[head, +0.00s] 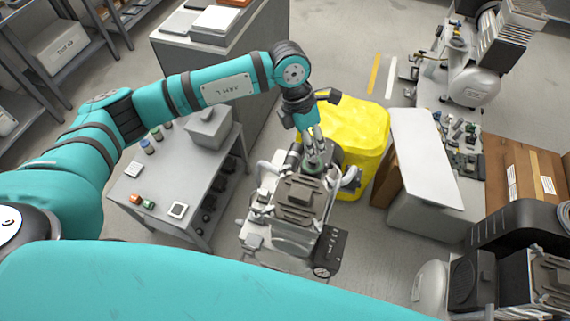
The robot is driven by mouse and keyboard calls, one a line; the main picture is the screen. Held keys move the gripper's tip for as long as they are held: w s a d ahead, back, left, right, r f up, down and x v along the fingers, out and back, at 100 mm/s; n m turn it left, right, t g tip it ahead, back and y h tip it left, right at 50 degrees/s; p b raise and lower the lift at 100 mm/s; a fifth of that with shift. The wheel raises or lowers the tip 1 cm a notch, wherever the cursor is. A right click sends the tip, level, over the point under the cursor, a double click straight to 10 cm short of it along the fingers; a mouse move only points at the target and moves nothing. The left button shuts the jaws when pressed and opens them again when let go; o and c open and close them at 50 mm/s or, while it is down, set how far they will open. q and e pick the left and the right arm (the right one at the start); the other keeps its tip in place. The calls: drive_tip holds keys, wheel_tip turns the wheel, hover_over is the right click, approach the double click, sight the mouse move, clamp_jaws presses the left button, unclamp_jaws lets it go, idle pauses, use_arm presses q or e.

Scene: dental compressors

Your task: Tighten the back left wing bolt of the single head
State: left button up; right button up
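The single head (300,197) is a grey, ribbed compressor head on top of a compressor unit (278,245) in the middle of the head view. My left gripper (314,160) points down at the far edge of the head. Its fingertips look close together there. The wing bolts are too small to make out, and the gripper covers part of the far edge. I cannot tell whether the fingers are around a bolt or touching one. My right gripper is not in view.
A grey bench (150,187) with small items stands left of the compressor. A yellow bin (362,125) stands close behind it. A white-topped cabinet (425,150) and a cardboard box (515,170) are to the right. Another compressor (540,275) is at the lower right.

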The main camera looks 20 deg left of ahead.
sight(285, 167)
use_arm(q)
drive_tip(key=w+a+y, duration=0.2)
drive_tip(key=a+y, duration=0.1)
drive_tip(key=a, duration=0.4)
wheel_tip(285, 167, down, 17)
drive_tip(key=p, duration=0.3)
drive_tip(key=shift+w+r, duration=0.15)
clamp_jaws()
